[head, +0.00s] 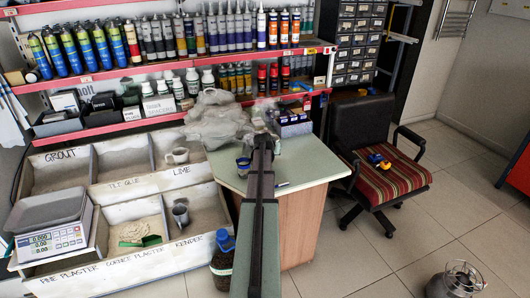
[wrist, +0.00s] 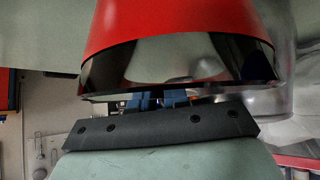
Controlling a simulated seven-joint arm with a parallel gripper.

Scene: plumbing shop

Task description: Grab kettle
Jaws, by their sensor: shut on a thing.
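In the head view my arm reaches over the green-topped counter (head: 311,171), and no clear kettle shows there.
A crumpled grey translucent bag (head: 207,124) lies at the counter's back left. Shelves of bottles and cans (head: 170,35) rise behind. Labelled bins (head: 60,174) and a scale (head: 50,222) stand left; an office chair (head: 392,180) stands right. The counter's right front is mostly clear.

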